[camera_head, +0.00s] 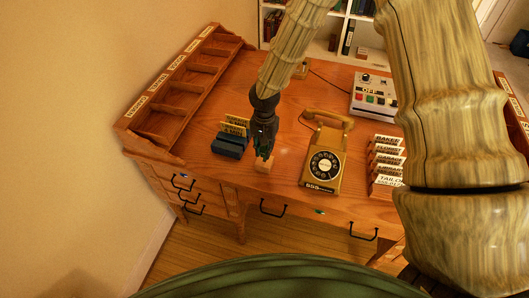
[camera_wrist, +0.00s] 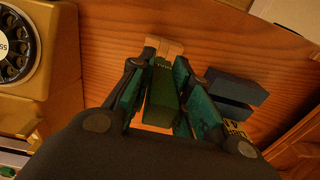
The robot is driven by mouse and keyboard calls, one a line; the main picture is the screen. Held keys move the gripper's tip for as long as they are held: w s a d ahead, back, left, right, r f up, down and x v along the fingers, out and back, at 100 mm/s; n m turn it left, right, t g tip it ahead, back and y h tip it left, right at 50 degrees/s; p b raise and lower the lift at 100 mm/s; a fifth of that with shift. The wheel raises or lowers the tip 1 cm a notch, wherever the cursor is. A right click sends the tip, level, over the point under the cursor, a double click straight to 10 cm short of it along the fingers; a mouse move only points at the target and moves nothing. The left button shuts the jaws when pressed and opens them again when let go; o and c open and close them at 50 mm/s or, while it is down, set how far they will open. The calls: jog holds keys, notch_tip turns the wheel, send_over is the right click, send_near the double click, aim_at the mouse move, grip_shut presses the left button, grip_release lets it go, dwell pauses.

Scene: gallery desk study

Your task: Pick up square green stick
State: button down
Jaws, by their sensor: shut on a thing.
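The square green stick (camera_wrist: 163,88) stands between the fingers of my gripper (camera_wrist: 160,82) in the wrist view, its dark end with small lettering toward the light wooden block (camera_wrist: 166,46). My gripper is shut on the stick. In the head view my gripper (camera_head: 264,148) points down just above the wooden block (camera_head: 264,163) near the desk's front edge. The stick is mostly hidden by the fingers there. I cannot tell whether the stick touches the block.
A dark blue holder (camera_head: 229,146) with yellow cards stands left of my gripper. A yellow rotary telephone (camera_head: 324,165) stands to the right. Labelled card racks (camera_head: 386,160), a white button console (camera_head: 374,95) and a wooden pigeonhole shelf (camera_head: 185,88) line the desk. Bare desk lies behind the gripper.

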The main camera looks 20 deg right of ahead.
jog(key=s+a+b, duration=0.2)
jog(key=s, duration=0.5)
jog(key=s+a+r+b, duration=0.1)
jog(key=s+a+b, duration=0.1)
jog(key=s, duration=0.5)
jog(key=shift+s+a+r+b, duration=0.15)
jog(key=shift+s+a+b, duration=0.15)
jog(key=shift+a, duration=0.2)
